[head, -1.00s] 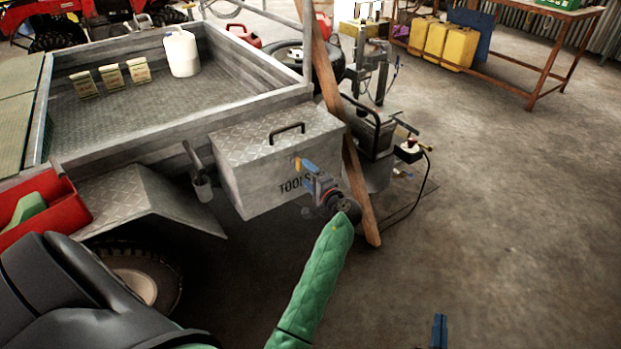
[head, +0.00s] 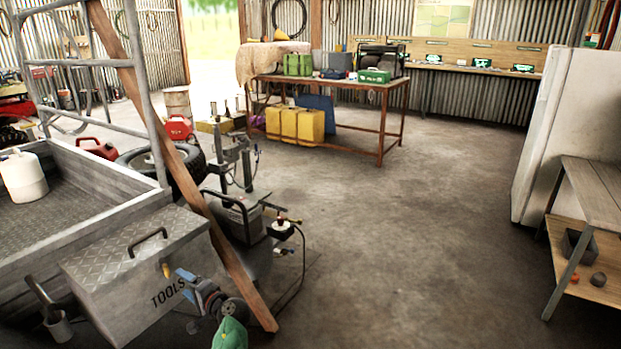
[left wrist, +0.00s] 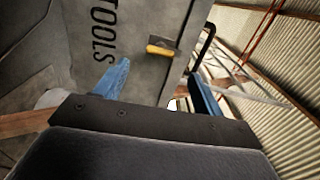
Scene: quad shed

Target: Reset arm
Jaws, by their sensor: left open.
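My left gripper (head: 184,285) is in front of the metal toolbox (head: 150,265) marked TOOLS, at the lower left of the head view. Its blue fingers are apart with nothing between them. In the left wrist view the two blue fingers (left wrist: 155,85) stand wide apart, with the toolbox face (left wrist: 145,22) beyond. A yellow-handled latch or tool (left wrist: 161,50) shows on the toolbox face between them. My right gripper is not in view.
A grey trailer (head: 95,240) holding a white jug (head: 22,177) is at left. A wooden plank (head: 190,190) leans beside the toolbox, near a compressor-like machine (head: 240,215). A workbench (head: 345,82) stands behind, a shelf (head: 590,200) at right. The middle floor is clear.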

